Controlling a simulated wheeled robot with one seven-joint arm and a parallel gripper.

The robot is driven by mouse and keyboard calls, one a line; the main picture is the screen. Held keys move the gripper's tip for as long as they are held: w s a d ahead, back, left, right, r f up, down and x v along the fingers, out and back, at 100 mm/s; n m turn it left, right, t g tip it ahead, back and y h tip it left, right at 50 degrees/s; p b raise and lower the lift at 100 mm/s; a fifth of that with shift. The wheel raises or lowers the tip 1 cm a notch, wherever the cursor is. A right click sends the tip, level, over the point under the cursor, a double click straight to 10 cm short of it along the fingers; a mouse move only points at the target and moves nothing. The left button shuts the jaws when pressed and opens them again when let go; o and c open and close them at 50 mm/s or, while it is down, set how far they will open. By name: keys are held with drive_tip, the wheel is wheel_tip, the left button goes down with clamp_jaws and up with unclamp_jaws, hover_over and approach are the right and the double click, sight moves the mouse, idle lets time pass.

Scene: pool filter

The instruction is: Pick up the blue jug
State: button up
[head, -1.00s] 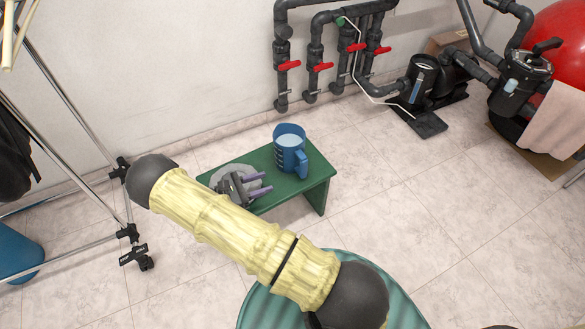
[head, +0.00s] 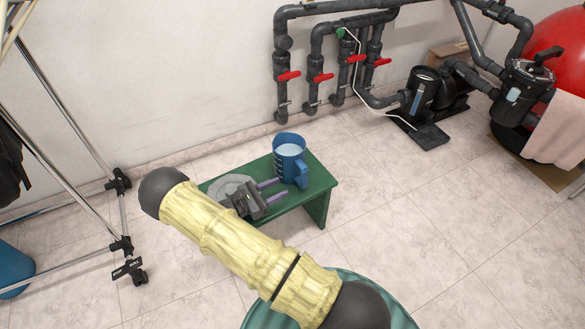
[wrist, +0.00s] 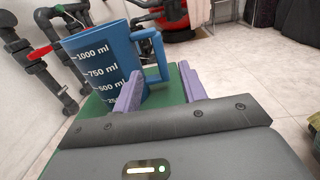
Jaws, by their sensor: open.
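The blue jug (head: 289,160) stands upright on a small green bench (head: 318,191). It has a dark measuring scale, and its handle is toward the right. In the wrist view the jug (wrist: 98,66) is just ahead and to the left, with its handle (wrist: 156,55) above the space between my fingers. My gripper (head: 278,189) is open and empty, with purple fingers pointing at the jug from the left. In the wrist view the fingers (wrist: 161,88) are apart, and the left one overlaps the jug's lower right side. I cannot tell whether it touches.
Grey pipes with red valves (head: 289,76) run along the wall behind the bench. A pump (head: 424,92) and a red tank (head: 566,50) are at the back right. A metal rack (head: 122,215) stands at the left. The tiled floor right of the bench is clear.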

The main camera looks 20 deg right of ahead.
sight(301, 178)
drive_tip(key=d, duration=0.2)
drive_tip(key=d+b, duration=0.1)
drive_tip(key=d, duration=0.1)
drive_tip(key=shift+w+d+f, duration=0.1)
drive_tip(key=shift+w+d, duration=0.1)
drive_tip(key=shift+d, duration=0.1)
drive_tip(key=shift+w+d, duration=0.1)
drive_tip(key=shift+d, duration=0.35)
drive_tip(key=d+b, duration=0.2)
drive_tip(key=d, duration=0.1)
drive_tip(key=d+b, duration=0.1)
drive_tip(key=shift+w+d, duration=0.3)
drive_tip(key=shift+d, duration=0.3)
drive_tip(key=shift+w, duration=0.1)
clamp_jaws()
